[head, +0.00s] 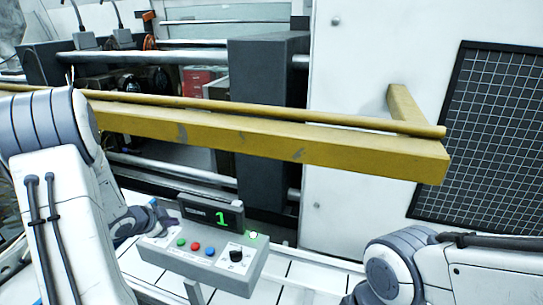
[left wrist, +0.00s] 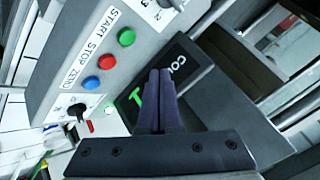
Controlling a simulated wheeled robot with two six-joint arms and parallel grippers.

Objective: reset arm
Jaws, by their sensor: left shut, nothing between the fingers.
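My left gripper (head: 168,217) is shut and empty beside the left end of a grey control box (head: 232,276). In the left wrist view its dark fingers (left wrist: 159,75) are pressed together in front of the box's black display (left wrist: 192,68), hiding part of it. In the head view the display (head: 200,206) reads a green 1. The box has a green button (head: 181,242), a red button (head: 195,247), a blue button (head: 210,252) and a black knob (head: 236,255). My right arm shows at the lower right; its gripper is out of view.
A yellow rail (head: 260,140) crosses above the box and juts out at the right. Behind it stand a dark post (head: 268,90), metal rods and a white panel (head: 340,70) with a black mesh window (head: 490,140). White tiles lie around the box.

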